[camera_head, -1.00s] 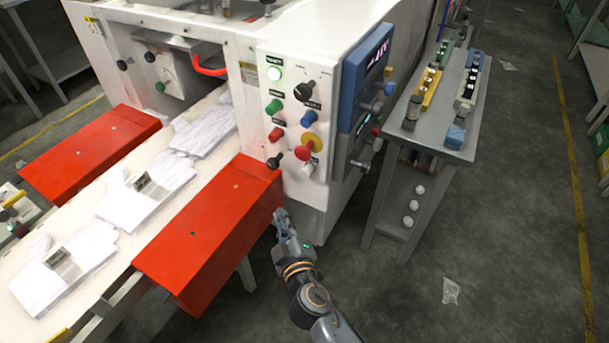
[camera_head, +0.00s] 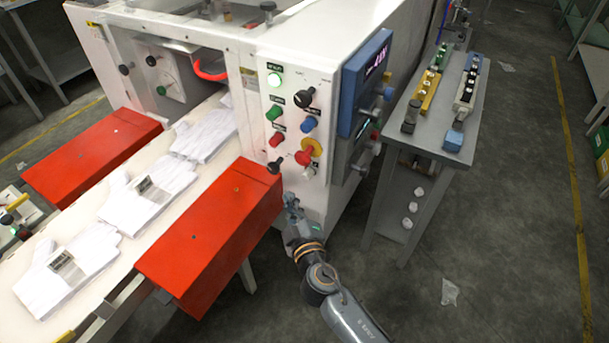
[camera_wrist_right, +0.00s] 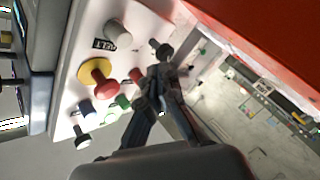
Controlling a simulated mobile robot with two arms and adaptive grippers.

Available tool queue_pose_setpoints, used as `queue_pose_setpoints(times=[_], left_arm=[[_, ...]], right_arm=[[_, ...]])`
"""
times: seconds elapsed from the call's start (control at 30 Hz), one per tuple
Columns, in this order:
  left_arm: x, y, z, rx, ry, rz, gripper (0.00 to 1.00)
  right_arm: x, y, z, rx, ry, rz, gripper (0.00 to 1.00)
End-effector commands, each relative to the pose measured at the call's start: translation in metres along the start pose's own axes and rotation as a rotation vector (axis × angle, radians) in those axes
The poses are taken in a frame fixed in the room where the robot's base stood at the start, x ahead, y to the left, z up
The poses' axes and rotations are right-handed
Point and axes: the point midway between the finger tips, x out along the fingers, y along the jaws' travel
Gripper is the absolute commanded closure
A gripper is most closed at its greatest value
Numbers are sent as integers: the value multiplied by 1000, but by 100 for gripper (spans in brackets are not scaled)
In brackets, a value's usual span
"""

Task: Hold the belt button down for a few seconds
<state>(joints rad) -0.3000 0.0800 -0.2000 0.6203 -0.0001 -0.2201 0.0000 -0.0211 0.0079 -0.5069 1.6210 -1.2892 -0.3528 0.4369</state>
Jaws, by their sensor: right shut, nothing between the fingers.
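The belt button is a whitish round knob low on the white control panel, below the red emergency knob, in the head view (camera_head: 309,173). In the right wrist view the belt button (camera_wrist_right: 118,33) sticks out beside a dark label that seems to read BELT. My left gripper is in neither view.
A red mushroom knob on a yellow disc (camera_head: 303,157) sits just above the button, and a black selector (camera_head: 275,165) sits to its left. A red guard box (camera_head: 215,225) is close left of my gripper.

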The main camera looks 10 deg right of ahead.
Motion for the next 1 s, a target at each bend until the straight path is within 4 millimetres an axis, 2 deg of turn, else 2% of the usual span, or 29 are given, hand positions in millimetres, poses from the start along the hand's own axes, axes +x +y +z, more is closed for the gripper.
queue_pose_setpoints(times=[0.1,0.33,1.0], left_arm=[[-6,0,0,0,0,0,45],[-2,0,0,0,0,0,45],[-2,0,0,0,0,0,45]], right_arm=[[12,10,7,-2,1,0,100],[26,18,19,2,1,-1,100],[29,20,21,2,1,-1,100]])
